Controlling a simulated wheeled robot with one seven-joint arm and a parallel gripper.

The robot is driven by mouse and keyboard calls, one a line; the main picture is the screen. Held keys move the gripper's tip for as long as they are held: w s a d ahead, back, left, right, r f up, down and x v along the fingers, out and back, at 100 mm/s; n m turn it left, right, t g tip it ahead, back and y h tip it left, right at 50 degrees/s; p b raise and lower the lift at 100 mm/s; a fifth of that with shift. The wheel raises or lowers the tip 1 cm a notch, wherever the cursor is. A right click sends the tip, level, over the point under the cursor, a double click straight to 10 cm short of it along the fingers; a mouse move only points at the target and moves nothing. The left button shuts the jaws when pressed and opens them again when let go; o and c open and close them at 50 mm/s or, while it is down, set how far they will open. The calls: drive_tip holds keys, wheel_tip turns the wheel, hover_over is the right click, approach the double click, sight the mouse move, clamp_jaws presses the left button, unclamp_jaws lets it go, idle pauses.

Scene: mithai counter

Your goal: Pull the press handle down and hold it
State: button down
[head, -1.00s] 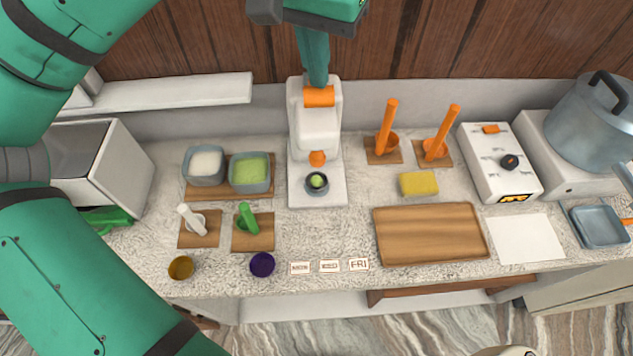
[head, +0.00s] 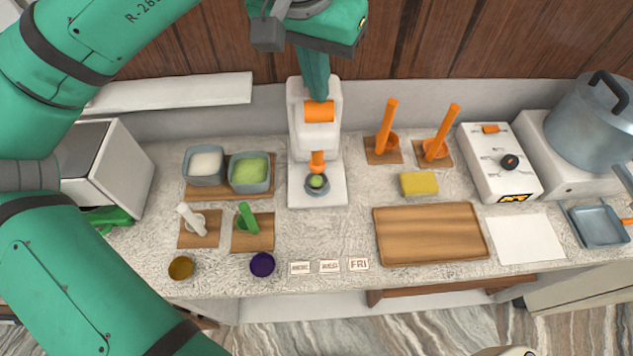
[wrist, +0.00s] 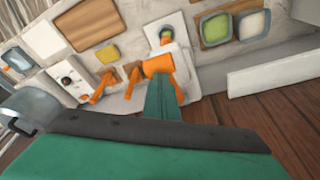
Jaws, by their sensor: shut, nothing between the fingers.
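The white press (head: 301,186) stands at the back middle of the counter. Its orange handle (head: 319,112) is a short horizontal bar at the top front, and it also shows in the wrist view (wrist: 158,66). My gripper (head: 317,96) points down from above with its fingers shut and empty, the tips against the top of the handle. An orange plunger (head: 317,162) reaches down to a grey cup (head: 316,190) with green filling on the press base. Whether the plunger touches the filling is hard to tell.
Left of the press are bins of white (head: 204,166) and green (head: 249,173) filling and two scoops on small boards. Right are two orange-handled tools (head: 388,130), a yellow sponge (head: 419,184), a wooden board (head: 430,233) and a stove control box (head: 500,162).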

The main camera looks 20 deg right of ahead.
sight(317, 106)
drive_tip(key=shift+f, duration=0.1)
drive_tip(key=shift+s+a+f, duration=0.1)
drive_tip(key=shift+s+f, duration=0.15)
drive_tip(key=shift+f, duration=0.75)
drive_tip(key=shift+f, duration=1.2)
drive_tip(key=shift+f, duration=0.85)
idle(0.4)
